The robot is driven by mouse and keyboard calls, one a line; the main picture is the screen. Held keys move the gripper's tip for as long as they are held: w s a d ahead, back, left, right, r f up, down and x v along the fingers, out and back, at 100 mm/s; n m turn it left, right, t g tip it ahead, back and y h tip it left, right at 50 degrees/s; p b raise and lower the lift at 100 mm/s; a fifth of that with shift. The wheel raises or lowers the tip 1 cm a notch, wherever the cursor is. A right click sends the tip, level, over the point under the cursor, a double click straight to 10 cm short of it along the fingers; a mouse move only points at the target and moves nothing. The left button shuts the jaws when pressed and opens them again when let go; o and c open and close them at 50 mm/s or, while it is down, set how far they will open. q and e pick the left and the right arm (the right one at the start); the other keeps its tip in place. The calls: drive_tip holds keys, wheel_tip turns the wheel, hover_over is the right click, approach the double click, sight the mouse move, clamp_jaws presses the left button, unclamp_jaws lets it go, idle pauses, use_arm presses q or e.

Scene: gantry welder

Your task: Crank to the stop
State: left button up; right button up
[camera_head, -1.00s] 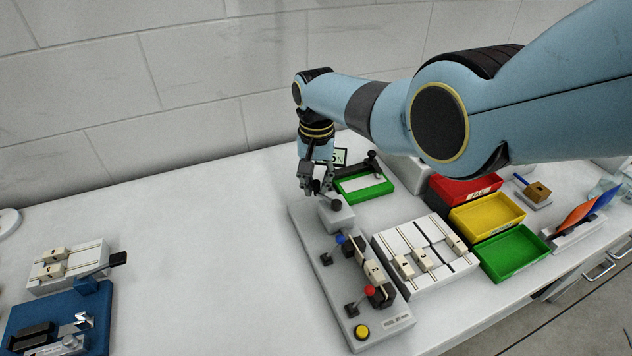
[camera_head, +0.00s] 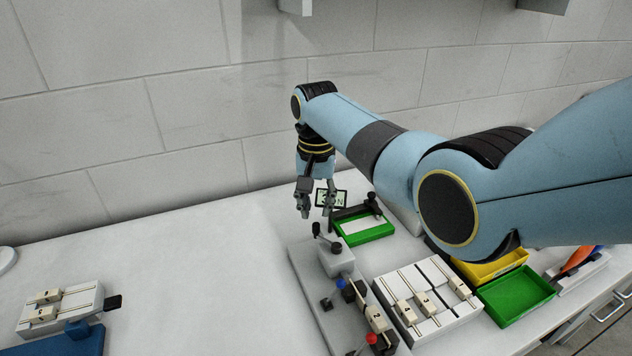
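The crank (camera_head: 326,238) is a short black arm with an upright dark knob, on top of a grey block (camera_head: 338,262) at the far end of a long grey base plate (camera_head: 302,262). The knob points to the back left of the block. My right gripper (camera_head: 317,209) appears just above and behind the knob, fingers pointing down and spread. Nothing shows between its fingers, and a gap shows between them and the knob. My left gripper is out of view.
A small display (camera_head: 333,198) stands partly behind my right gripper. A green tray (camera_head: 366,232) lies to the right. A white slider block (camera_head: 424,290), a yellow bin (camera_head: 492,268) and a green bin (camera_head: 516,296) are nearer. The table at left is mostly clear.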

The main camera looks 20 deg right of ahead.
sight(316, 223)
wheel_tip(316, 223, up, 6)
drive_tip(key=shift+r, duration=0.2)
idle(0.5)
